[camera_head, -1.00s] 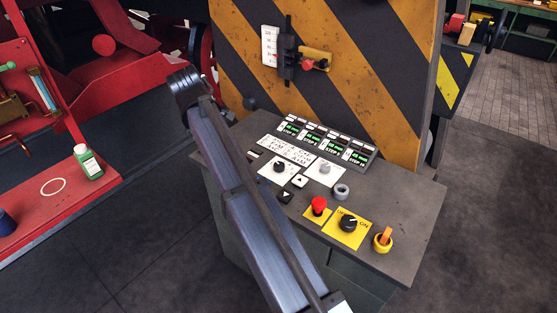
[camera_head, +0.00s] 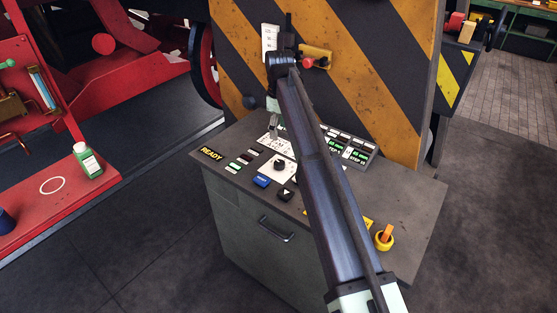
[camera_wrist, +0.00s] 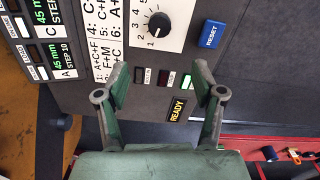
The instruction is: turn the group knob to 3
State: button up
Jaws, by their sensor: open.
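The group knob (camera_wrist: 159,24) is black and sits on a white plate with a ring of numbers, at the top of the wrist view. Its white mark seems to point toward the 1. In the head view the knob (camera_head: 280,164) shows just left of my arm. My gripper (camera_wrist: 160,76) is open and empty, its two fingers spread wide over the panel. The knob lies beyond the fingertips, not between them. In the head view my gripper (camera_head: 273,122) is above the panel's back edge, partly hidden by my arm.
A blue RESET button (camera_wrist: 212,34) is beside the knob plate. A READY sign (camera_wrist: 176,109) and small lamps lie under the fingers. Step displays (camera_wrist: 48,40) are at the left. The console (camera_head: 225,190) backs onto a striped wall (camera_head: 370,60). An orange-handled switch (camera_head: 385,236) is at right.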

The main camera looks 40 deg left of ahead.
aim_at(279, 163)
notch_tip(279, 163, down, 14)
jog(key=p, duration=0.3)
jog(key=shift+f+p, duration=0.15)
jog(key=shift+p, duration=0.15)
jog(key=c, duration=1.1)
